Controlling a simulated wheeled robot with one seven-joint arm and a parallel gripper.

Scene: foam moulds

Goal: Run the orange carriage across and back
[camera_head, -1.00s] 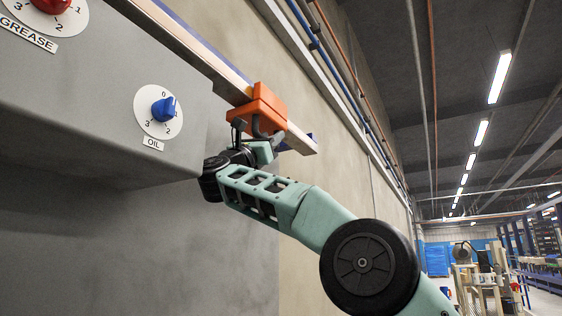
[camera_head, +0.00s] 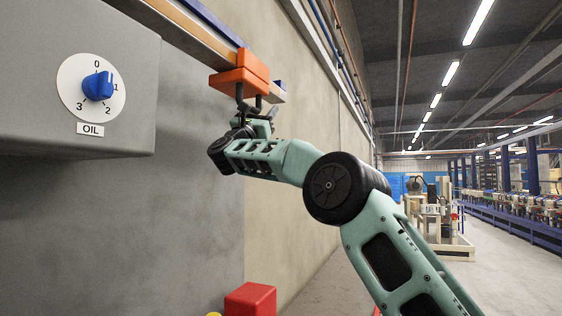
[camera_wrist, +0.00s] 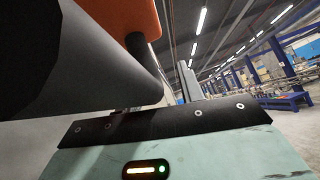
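The orange carriage (camera_head: 239,75) sits on the rail along the wall in the head view, near the rail's right-hand end. A dark handle hangs beneath it. My gripper (camera_head: 254,110) is right under the carriage, at the handle. In the wrist view the carriage's orange underside (camera_wrist: 118,16) is at the top, with a dark curved handle (camera_wrist: 146,60) coming down from it, very close to my gripper. Whether the fingers are closed on the handle is hidden by the handle and the arm.
A grey box (camera_head: 75,70) with a blue OIL dial (camera_head: 98,86) juts out at left. A red block (camera_head: 250,299) is low down. Open floor lies at right.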

